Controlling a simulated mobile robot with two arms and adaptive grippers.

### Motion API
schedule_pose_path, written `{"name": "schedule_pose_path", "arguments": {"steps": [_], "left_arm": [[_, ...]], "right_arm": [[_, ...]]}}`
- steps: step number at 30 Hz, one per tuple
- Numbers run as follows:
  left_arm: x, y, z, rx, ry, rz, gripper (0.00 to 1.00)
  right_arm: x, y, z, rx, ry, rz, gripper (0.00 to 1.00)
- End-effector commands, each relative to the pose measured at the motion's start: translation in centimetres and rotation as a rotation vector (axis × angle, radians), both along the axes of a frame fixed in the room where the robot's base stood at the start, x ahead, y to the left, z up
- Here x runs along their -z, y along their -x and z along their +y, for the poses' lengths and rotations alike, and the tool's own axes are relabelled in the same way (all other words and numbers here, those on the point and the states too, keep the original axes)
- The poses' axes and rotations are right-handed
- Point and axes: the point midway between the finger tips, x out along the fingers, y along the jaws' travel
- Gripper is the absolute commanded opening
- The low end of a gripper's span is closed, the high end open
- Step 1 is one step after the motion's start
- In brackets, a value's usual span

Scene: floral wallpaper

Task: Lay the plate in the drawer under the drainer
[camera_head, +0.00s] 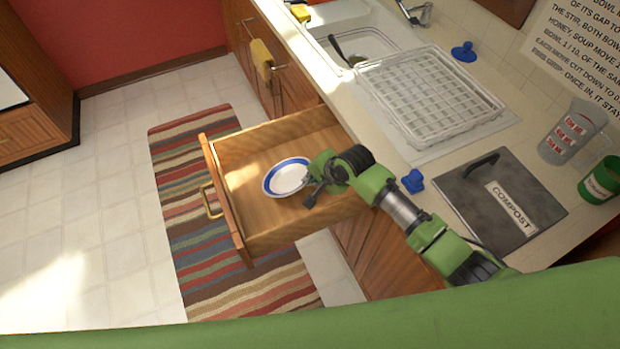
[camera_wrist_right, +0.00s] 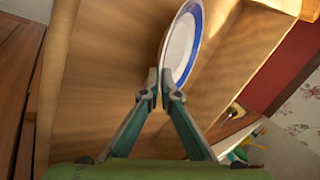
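The white plate with a blue rim (camera_head: 287,177) is inside the open wooden drawer (camera_head: 239,148), below the counter with the drainer (camera_head: 428,96). My right gripper (camera_head: 314,186) reaches into the drawer at the plate's right edge. In the right wrist view the plate (camera_wrist_right: 182,42) extends up from the fingertips (camera_wrist_right: 159,82), which are closed together on its rim. I cannot tell whether the plate touches the drawer bottom. My left gripper is not in view.
A sink (camera_head: 365,45) lies behind the white wire drainer. A compost lid (camera_head: 500,203), a measuring cup (camera_head: 570,132) and a green can (camera_head: 600,180) stand on the counter. A yellow towel (camera_head: 261,59) hangs from the cabinet front. A striped rug (camera_head: 200,190) lies under the drawer.

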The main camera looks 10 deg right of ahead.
Motion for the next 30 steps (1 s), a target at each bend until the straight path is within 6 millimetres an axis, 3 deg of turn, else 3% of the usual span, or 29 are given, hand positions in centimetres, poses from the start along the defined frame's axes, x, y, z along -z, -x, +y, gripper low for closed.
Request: {"name": "schedule_pose_path", "arguments": {"steps": [11,14,26,30], "left_arm": [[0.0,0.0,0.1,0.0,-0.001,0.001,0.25],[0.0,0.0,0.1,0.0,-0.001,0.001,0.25],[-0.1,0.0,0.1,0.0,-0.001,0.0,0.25],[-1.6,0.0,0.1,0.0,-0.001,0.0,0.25]], "right_arm": [[0.4,-0.1,0.1,0.0,-0.002,-0.004,0.0],[0.5,-0.1,0.0,0.001,0.0,-0.003,0.21],[0.1,-0.1,0.0,0.0,-0.001,-0.004,0.21],[-0.9,0.3,-0.3,0.001,-0.001,-0.002,0.21]]}}
